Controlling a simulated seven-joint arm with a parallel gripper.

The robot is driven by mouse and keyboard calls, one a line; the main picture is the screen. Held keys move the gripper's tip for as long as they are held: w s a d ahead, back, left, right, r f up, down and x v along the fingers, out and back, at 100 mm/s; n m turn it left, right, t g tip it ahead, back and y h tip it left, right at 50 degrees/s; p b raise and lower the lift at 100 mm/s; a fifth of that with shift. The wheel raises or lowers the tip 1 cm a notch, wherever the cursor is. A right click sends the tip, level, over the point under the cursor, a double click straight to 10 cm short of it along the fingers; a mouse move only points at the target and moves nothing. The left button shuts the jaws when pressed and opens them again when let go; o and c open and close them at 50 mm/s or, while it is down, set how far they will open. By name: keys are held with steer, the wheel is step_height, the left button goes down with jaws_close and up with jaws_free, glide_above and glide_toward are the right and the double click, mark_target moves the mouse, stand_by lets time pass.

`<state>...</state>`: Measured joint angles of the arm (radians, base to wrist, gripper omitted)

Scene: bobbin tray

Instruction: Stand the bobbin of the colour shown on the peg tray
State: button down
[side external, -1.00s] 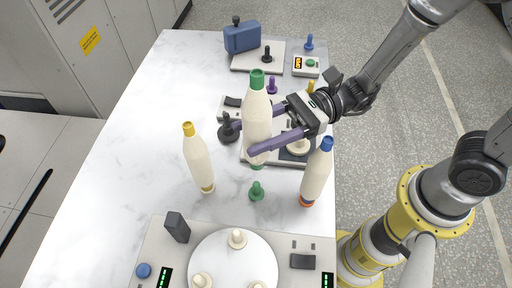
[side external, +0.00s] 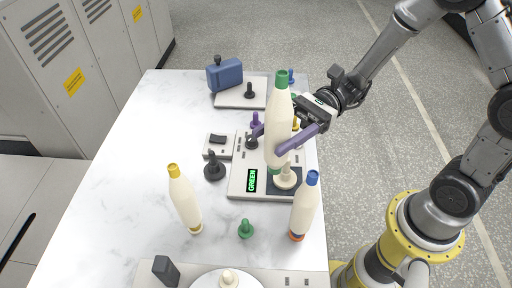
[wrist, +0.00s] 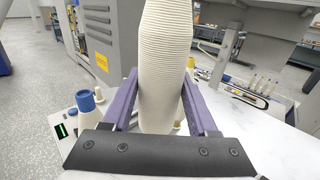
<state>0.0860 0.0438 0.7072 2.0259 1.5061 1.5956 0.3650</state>
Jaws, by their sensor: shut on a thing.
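My gripper (side external: 287,140) has its purple fingers shut on the cream bobbin with green ends (side external: 279,115), and the bobbin's wound body fills the middle of the wrist view (wrist: 162,65). The bobbin is nearly upright. Its lower end is beside the cream peg (side external: 286,179) in the picture; I cannot tell the gap. The peg stands on a dark square of the peg tray (side external: 240,182), whose display (side external: 251,180) reads GREEN. A yellow-tipped bobbin (side external: 184,200) stands left, and a blue-topped bobbin with an orange base (side external: 304,208) stands right; its blue top shows in the wrist view (wrist: 86,100).
A green knob-like piece (side external: 246,229) and a black one (side external: 214,166) stand on the marble table (side external: 120,165). A small switch box (side external: 218,145) is left of the tray. A round white turntable (side external: 215,281) is at the front. A blue case (side external: 225,75) stands at the back.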

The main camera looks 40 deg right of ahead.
steer(key=w+d+f+m+t, duration=0.1)
steer(key=w+d+f+t, duration=0.1)
steer(key=d, duration=0.5)
steer(key=shift+w+d+f+m+t, duration=0.25)
steer(key=shift+w+f+m+t, duration=0.2)
steer(key=shift+f, duration=0.9)
steer(key=shift+w+f, duration=0.1)
steer(key=shift+f, duration=0.5)
steer(key=shift+f, duration=0.35)
steer(key=shift+f, duration=0.35)
steer(key=shift+f, duration=0.3)
steer(key=shift+f, duration=0.85)
steer(key=shift+c, duration=0.5)
jaws_free()
